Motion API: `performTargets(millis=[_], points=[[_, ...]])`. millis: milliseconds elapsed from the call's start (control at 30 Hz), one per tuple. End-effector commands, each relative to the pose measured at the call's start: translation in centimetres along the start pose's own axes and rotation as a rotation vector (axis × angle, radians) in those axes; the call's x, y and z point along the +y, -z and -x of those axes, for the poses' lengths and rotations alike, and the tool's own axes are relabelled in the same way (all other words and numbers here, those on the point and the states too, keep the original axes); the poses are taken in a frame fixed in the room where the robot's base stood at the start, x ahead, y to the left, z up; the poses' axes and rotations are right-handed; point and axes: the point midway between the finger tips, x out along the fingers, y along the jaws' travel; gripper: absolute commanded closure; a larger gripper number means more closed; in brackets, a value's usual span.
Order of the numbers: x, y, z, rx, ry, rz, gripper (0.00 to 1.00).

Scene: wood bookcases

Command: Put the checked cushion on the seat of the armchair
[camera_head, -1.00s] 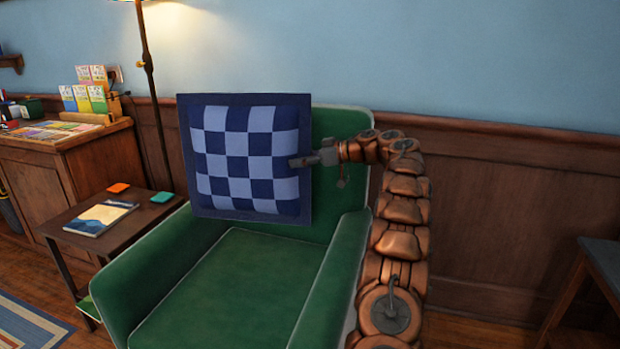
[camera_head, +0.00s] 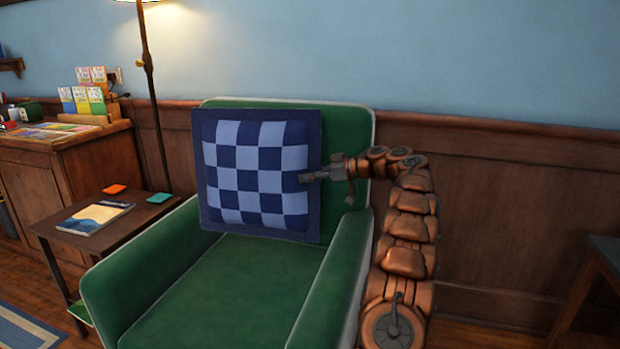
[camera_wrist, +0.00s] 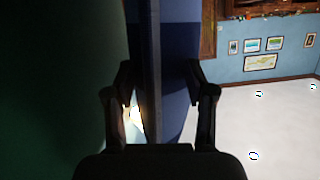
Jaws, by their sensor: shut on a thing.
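The checked cushion (camera_head: 257,170), dark and light blue with a navy border, is upright in front of the armchair's backrest, above the rear of the green seat (camera_head: 225,285). My gripper (camera_head: 308,177) is shut on the cushion's right side. In the wrist view the cushion (camera_wrist: 178,50) stands edge-on between the fingers of my gripper (camera_wrist: 160,85). The green armchair (camera_head: 345,120) shows its backrest behind the cushion and an armrest on each side. The seat is bare in front. I cannot tell whether the cushion's lower edge touches the seat.
A small side table (camera_head: 125,232) with a book (camera_head: 95,217) and two coasters stands left of the armchair. A floor lamp (camera_head: 152,100) and a wooden cabinet (camera_head: 45,175) are behind it. A dark piece of furniture (camera_head: 605,255) stands at the right edge.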

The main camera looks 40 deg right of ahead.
Motion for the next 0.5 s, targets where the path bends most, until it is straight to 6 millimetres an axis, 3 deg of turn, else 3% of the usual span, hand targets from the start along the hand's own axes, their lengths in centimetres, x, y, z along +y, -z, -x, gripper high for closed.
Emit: performTargets(millis=[500], points=[[0.4,-4.0,-1.1,0.001,0.001,0.001,0.96]])
